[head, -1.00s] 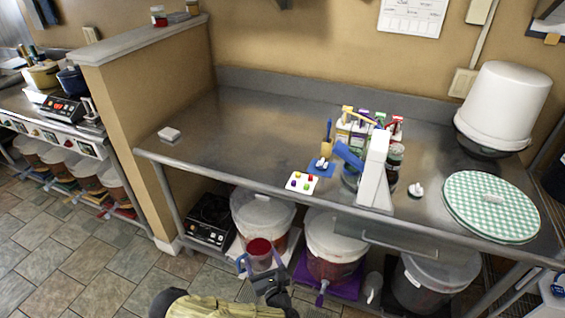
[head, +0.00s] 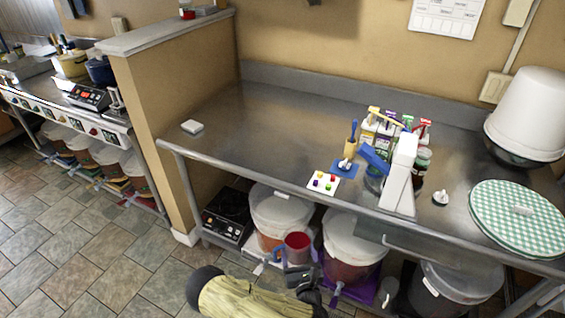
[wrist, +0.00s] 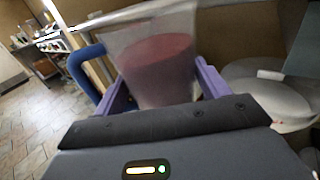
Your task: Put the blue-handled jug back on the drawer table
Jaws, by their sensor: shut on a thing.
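The blue-handled jug (head: 297,246) is a clear jug with red contents, in front of the lower shelf and below the table top in the head view. My gripper (head: 300,272) is shut on the jug. In the wrist view the jug (wrist: 158,60) stands between the two purple fingers of my gripper (wrist: 155,88), roughly upright, with its blue handle (wrist: 86,76) on the left. The steel drawer table (head: 262,130) has a drawer (head: 405,245) under its front edge, to the right of the jug.
On the table are a card with coloured dots (head: 324,182), a white upright box (head: 399,172), a checkered round lid (head: 520,218) and a white bucket (head: 525,115). Lidded buckets (head: 283,208) stand below. The table's left half is mostly clear.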

